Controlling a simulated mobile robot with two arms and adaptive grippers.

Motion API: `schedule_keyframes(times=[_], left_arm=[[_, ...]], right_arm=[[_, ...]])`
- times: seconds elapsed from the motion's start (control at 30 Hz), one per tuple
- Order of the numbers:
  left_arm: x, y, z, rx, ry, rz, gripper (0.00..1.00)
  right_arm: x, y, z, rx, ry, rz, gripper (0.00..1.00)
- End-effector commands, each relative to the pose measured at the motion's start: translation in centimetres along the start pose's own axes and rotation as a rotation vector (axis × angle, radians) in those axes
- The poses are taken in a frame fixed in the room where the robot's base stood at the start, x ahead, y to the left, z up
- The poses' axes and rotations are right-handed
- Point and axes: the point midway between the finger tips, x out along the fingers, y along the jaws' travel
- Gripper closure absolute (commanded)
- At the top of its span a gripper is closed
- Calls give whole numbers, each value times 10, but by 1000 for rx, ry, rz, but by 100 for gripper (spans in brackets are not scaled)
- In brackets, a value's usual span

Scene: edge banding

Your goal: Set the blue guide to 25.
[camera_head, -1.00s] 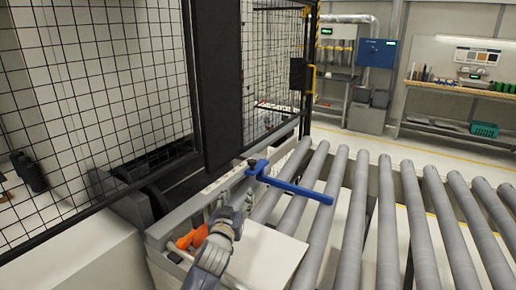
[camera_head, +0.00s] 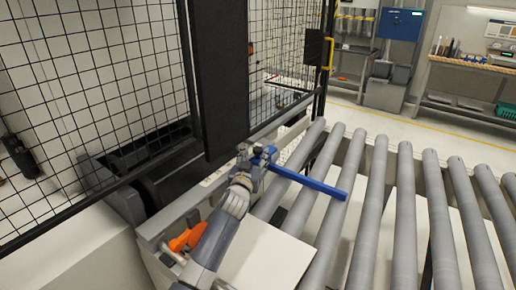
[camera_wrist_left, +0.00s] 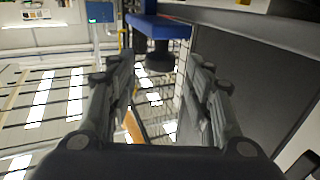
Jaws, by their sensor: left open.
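The blue guide (camera_head: 312,182) is a long bar lying across the rollers, with its clamp end at the rail on the left. My left gripper (camera_head: 257,156) is at that clamp end and partly hides it. In the left wrist view, the two fingers (camera_wrist_left: 162,68) are apart. The blue guide (camera_wrist_left: 160,27) shows just beyond the fingertips, with a dark round knob (camera_wrist_left: 160,62) below it, in the gap between the fingers. Contact cannot be told. No scale reading is legible. My right gripper is not in view.
Grey rollers (camera_head: 375,205) fill the right side. A black mesh fence (camera_head: 90,80) and dark post (camera_head: 218,80) stand close behind and left of the gripper. An orange handle (camera_head: 187,238) sits on the rail near my arm. A pale panel (camera_head: 265,258) lies beside the arm.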

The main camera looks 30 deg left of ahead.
Motion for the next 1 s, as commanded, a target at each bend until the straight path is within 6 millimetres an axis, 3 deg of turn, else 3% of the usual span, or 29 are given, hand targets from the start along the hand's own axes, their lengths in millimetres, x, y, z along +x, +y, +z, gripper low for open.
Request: schedule_keyframes(times=[0.1,0.23,0.5,0.8,1.0], left_arm=[[17,0,-2,-1,0,-1,53],[31,0,0,0,0,-1,53],[45,0,0,-1,0,0,53],[46,0,0,-1,0,0,53],[46,0,0,-1,0,0,98]], right_arm=[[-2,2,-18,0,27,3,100],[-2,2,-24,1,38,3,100],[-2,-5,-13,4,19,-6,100],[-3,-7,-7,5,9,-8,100],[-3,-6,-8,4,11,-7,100]])
